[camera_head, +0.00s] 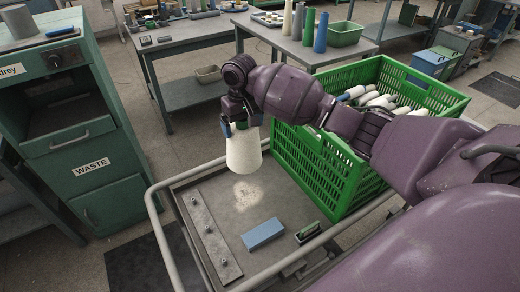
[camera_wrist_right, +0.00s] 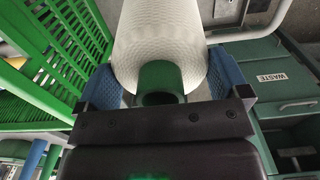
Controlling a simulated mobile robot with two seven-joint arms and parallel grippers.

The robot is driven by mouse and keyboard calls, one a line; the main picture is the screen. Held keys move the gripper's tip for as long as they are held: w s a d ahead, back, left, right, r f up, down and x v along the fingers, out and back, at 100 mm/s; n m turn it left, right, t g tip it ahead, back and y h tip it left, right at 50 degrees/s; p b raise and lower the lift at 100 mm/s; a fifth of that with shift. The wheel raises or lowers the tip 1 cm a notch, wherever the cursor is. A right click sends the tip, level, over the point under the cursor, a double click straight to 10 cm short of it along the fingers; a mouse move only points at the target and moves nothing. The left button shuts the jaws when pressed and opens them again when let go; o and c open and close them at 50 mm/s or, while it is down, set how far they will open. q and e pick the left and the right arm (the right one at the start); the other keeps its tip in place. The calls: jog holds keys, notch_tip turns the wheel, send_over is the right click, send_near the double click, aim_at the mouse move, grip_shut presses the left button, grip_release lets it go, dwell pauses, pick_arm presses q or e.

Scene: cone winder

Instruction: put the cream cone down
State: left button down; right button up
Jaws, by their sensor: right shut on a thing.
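The cream cone (camera_head: 244,153) hangs below my right gripper (camera_head: 240,125) in the head view, wide end down. My right gripper is shut on its narrow top end. In the right wrist view the cone (camera_wrist_right: 160,35) shows between the blue finger pads of the gripper (camera_wrist_right: 160,92), with the green end of its tube facing the camera. The cone is above the grey cart top (camera_head: 205,190), near a pale round patch; whether its base touches the surface I cannot tell. My left gripper is not in view.
A green crate (camera_head: 310,165) with several cones stands on the cart's right side. A blue block (camera_head: 262,234), a small dark green-topped item (camera_head: 308,232) and a metal strip with pegs (camera_head: 212,240) lie on the cart. A green waste cabinet (camera_head: 95,170) stands left.

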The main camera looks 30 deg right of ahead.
aim_at(245, 159)
notch_tip(245, 159, down, 12)
jog(key=b, duration=0.3)
jog(key=shift+f, duration=1)
pick_arm(q)
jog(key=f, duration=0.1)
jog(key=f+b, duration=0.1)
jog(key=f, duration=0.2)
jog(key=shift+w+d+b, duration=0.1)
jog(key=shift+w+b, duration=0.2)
jog(key=shift+b, duration=0.05)
pick_arm(e)
notch_tip(245, 159, down, 4)
jog(key=shift+f, duration=0.25)
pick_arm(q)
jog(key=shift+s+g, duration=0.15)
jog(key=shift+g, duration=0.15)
pick_arm(e)
jog(key=shift+f, duration=0.15)
jog(key=o, duration=0.7)
jog(key=shift+c, duration=0.2)
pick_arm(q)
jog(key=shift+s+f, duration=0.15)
